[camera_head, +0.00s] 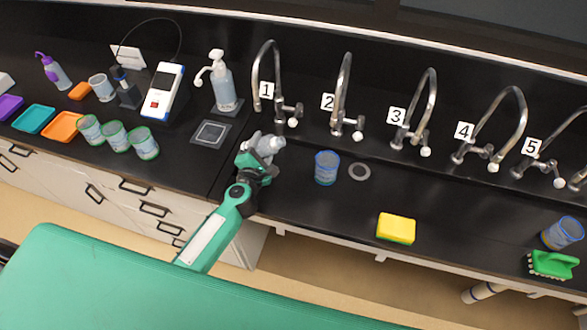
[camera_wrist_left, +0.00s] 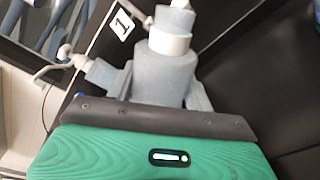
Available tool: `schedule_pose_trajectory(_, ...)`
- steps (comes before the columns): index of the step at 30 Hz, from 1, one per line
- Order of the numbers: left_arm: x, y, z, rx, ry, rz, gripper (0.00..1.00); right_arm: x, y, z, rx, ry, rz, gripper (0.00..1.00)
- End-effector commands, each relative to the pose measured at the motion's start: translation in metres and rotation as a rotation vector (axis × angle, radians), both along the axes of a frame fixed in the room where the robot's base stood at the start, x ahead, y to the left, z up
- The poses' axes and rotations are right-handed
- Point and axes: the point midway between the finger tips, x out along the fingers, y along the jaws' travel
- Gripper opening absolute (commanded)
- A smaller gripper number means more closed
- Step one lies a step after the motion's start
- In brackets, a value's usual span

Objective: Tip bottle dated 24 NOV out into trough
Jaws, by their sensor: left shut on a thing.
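My left gripper (camera_head: 262,155) is shut on a pale grey bottle (camera_head: 265,143), held tilted in front of tap 1. In the left wrist view the bottle (camera_wrist_left: 165,75) has a grey body and a white collar, between the gripper fingers; no date shows on it. The black trough (camera_head: 440,190) appears to be the long dark strip below the numbered taps; its edges are hard to tell. A blue-rimmed clear container (camera_head: 326,168) stands to the right of the gripper, apart from it. No 24 NOV label is readable. My right gripper is out of view.
Taps stand along the back, tap 1 (camera_head: 268,80) nearest the gripper. Green-rimmed containers (camera_head: 117,137), a soap dispenser (camera_head: 223,88) and a dark square pad (camera_head: 211,133) are left.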

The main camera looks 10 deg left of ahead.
Motion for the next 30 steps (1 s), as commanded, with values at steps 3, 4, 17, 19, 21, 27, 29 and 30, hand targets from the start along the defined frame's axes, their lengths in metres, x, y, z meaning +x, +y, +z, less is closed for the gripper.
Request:
schedule_pose_trajectory(3, 0.0, -0.004, -0.003, -0.13, -0.011, 0.001, 0.23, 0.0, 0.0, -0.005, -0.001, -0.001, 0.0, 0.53)
schedule_pose_trajectory(4, 0.001, -0.005, -0.006, -0.162, -0.014, 0.002, 0.23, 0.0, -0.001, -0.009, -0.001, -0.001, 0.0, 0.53)
schedule_pose_trajectory(17, 0.0, 0.004, 0.002, -0.632, -0.051, 0.002, 0.23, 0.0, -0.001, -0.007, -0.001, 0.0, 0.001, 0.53)
schedule_pose_trajectory(19, 0.0, 0.007, -0.001, -0.707, -0.057, 0.002, 0.23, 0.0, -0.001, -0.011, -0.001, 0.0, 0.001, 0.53)
schedule_pose_trajectory(21, 0.0, 0.009, -0.005, -0.78, -0.062, 0.001, 0.23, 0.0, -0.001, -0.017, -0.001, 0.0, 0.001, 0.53)
schedule_pose_trajectory(27, -0.001, 0.014, -0.008, -0.94, -0.075, 0.001, 0.23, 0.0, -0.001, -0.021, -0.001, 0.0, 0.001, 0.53)
schedule_pose_trajectory(29, -0.001, 0.015, -0.008, -0.97, -0.078, 0.002, 0.23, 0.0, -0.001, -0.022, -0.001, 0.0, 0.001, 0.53)
schedule_pose_trajectory(30, -0.001, 0.016, -0.008, -0.986, -0.079, 0.002, 0.23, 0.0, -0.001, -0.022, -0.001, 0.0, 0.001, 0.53)
